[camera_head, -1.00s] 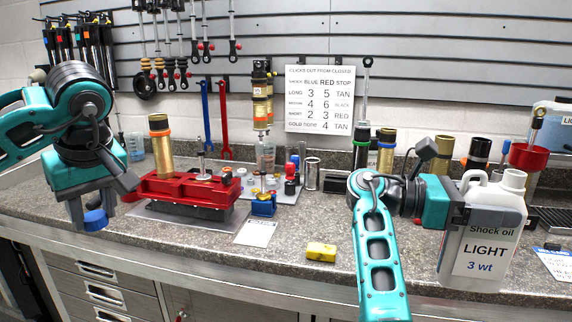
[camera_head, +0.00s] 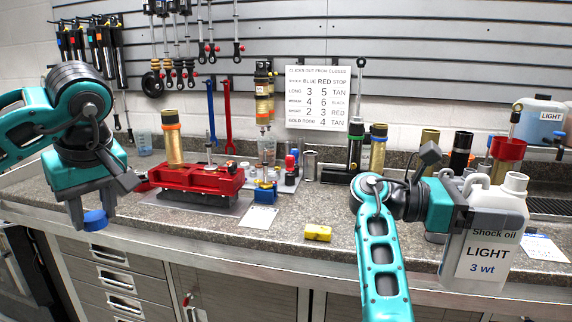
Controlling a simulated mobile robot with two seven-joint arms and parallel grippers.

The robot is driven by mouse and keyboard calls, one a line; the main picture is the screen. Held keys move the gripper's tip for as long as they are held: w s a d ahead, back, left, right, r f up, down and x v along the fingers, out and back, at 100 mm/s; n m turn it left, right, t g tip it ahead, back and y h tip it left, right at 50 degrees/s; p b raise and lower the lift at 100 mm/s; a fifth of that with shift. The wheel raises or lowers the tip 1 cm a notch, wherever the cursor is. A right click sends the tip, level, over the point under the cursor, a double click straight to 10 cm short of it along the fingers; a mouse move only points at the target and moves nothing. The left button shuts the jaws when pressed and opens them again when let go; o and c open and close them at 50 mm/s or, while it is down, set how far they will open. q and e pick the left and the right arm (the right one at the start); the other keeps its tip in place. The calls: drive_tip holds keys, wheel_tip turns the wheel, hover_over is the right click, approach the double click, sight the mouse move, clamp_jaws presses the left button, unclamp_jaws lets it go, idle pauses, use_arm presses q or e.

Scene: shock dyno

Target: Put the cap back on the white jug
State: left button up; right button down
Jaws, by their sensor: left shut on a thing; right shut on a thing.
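The white jug (camera_head: 485,248), labelled "Shock oil LIGHT 3 wt", is upright at the right, with its open neck (camera_head: 515,182) uncapped. My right gripper (camera_head: 462,222) is shut on the jug's left side. The jug's lower end overlaps the counter's front edge in view; whether it touches the counter I cannot tell. My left gripper (camera_head: 95,218) points down at the far left, shut on a blue cap (camera_head: 95,220). The cap is in the air in front of the counter, far from the jug.
A red vise (camera_head: 200,178) holding a gold-coloured cylinder stands on the counter at left. Drawers (camera_head: 112,254) are below.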

sight(458, 289)
use_arm(q)
drive_tip(key=shift+w, duration=0.15)
use_arm(e)
drive_tip(key=w+d+f+n+t, duration=0.1)
drive_tip(key=d+f+n+t, duration=0.35)
drive_tip(key=f+t, duration=0.2)
drive_tip(key=a+f+n+t+y, duration=0.2)
drive_tip(key=n+t, duration=0.1)
drive_tip(key=t, duration=0.1)
drive_tip(key=a+f+n+t+y, duration=0.2)
drive_tip(key=f+n+t+y, duration=0.1)
drive_tip(key=t, duration=0.1)
drive_tip(key=s+a+f+n+t+y, duration=0.1)
drive_tip(key=a+f+n+t+y, duration=0.1)
drive_tip(key=n+t, duration=0.2)
drive_tip(key=shift+a+f+t+y, duration=0.25)
drive_tip(key=shift+f+t+y, duration=0.15)
drive_tip(key=shift+t, duration=0.15)
drive_tip(key=s+a+f+n+t+y, duration=0.2)
drive_tip(key=s+a+n+y, duration=0.4)
drive_tip(key=a+y, duration=0.3)
drive_tip(key=shift+s+a+f+t+y, duration=0.3)
drive_tip(key=shift+a+f+t, duration=0.15)
drive_tip(key=shift+a, duration=0.35)
